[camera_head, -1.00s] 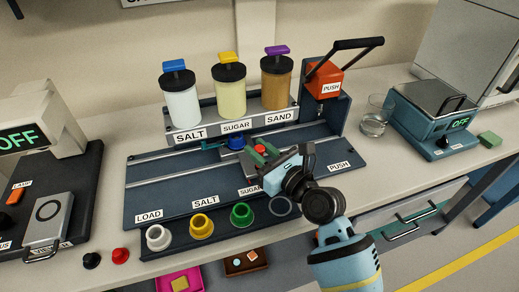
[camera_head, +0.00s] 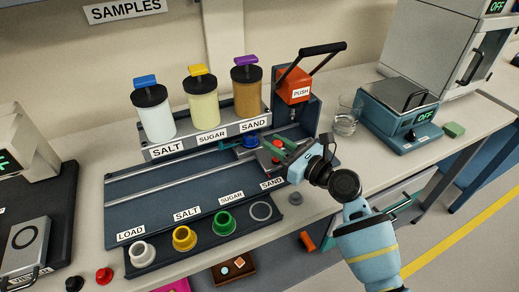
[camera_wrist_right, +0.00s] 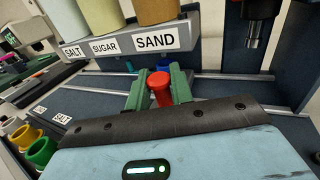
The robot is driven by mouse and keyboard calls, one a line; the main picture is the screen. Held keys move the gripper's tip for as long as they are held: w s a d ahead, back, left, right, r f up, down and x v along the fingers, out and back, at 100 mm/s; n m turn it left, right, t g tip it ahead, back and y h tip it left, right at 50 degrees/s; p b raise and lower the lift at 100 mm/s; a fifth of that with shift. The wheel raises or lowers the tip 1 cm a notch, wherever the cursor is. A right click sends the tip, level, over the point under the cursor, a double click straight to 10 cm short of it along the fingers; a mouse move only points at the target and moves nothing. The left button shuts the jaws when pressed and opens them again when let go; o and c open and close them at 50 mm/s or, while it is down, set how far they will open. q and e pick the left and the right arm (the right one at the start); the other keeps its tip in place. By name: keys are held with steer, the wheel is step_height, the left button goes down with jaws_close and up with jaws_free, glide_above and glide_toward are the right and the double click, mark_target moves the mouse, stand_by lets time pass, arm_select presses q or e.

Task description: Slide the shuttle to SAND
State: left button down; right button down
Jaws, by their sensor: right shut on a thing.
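The shuttle (camera_head: 250,141) is a blue cup-like piece on the rail, with a red knob (camera_head: 277,143) at its front. It sits below the SAND label (camera_head: 254,125) of the hopper shelf, under the brown-filled jar (camera_head: 247,98). My right gripper (camera_head: 276,149) is closed around the red knob. In the right wrist view the green fingers (camera_wrist_right: 160,93) flank the red knob (camera_wrist_right: 160,88), and part of the blue cup shows behind it. The front SAND label (camera_head: 271,183) lies just in front of the gripper. My left gripper is not in view.
The SALT jar (camera_head: 152,112) and SUGAR jar (camera_head: 202,100) stand left on the shelf. A red press block (camera_head: 293,86) with a black handle is at the rail's right end. A glass beaker (camera_head: 346,118) and a scale (camera_head: 405,108) stand further right. Coloured cups line the front tray.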

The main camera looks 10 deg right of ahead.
steer(key=shift+d, duration=0.1)
steer(key=c, duration=1.4)
jaws_free()
steer(key=shift+c, duration=0.2)
steer(key=shift+s+d, duration=0.35)
steer(key=shift+s, duration=0.05)
steer(key=v, duration=0.6)
steer(key=shift+s+d, duration=0.2)
steer(key=shift+s, duration=0.1)
